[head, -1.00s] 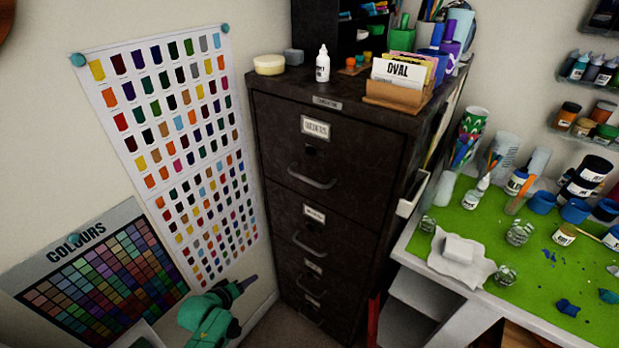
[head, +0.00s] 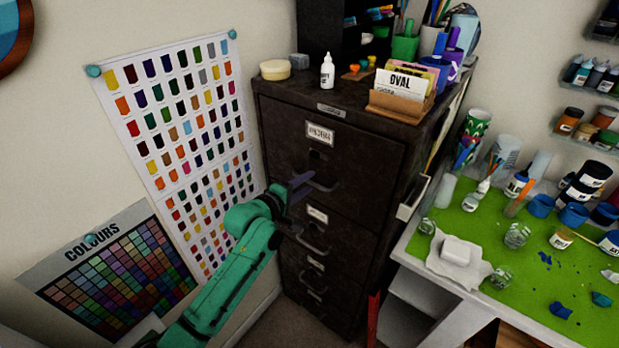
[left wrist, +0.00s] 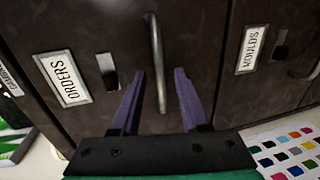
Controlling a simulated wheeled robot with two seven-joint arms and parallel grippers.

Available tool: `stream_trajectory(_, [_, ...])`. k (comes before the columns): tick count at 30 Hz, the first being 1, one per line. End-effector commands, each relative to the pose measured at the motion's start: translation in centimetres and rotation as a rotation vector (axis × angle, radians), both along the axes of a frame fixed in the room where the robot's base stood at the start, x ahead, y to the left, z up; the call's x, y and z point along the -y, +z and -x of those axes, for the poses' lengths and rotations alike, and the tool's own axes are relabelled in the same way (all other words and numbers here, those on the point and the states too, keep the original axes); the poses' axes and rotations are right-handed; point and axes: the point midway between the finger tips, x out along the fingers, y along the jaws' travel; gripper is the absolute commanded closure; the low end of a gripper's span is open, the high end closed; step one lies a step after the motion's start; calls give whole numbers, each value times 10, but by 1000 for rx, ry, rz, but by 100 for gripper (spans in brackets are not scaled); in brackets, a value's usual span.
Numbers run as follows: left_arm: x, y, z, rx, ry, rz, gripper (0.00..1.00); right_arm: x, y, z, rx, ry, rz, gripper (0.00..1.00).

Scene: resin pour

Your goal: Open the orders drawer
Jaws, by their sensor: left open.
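The orders drawer (head: 365,165) is the top drawer of a dark filing cabinet, and it is shut. Its label (left wrist: 64,79) reads ORDERS in the left wrist view. Its metal bar handle (head: 326,186) is partly behind my left gripper (head: 304,186) in the head view. In the left wrist view the handle (left wrist: 155,50) appears between the two open purple fingers of the left gripper (left wrist: 160,72), touching neither. I cannot tell whether the fingertips reach past the bar in depth. My right gripper is not in view.
A white bottle (head: 327,71) and a card holder (head: 402,103) stand on the cabinet. A green-topped workbench (head: 470,225) is close on the right. Colour charts (head: 180,120) hang on the left wall.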

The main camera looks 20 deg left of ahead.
Motion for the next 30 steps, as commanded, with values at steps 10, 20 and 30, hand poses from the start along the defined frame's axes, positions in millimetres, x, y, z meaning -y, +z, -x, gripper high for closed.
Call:
stream_trajectory(10, [6,-4,-16,0,1,-2,56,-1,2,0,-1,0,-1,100])
stream_trajectory(20, [6,-5,-16,0,1,-1,100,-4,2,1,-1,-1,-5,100])
stream_trajectory(30, [6,-5,-16,-1,1,-2,100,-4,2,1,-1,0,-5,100])
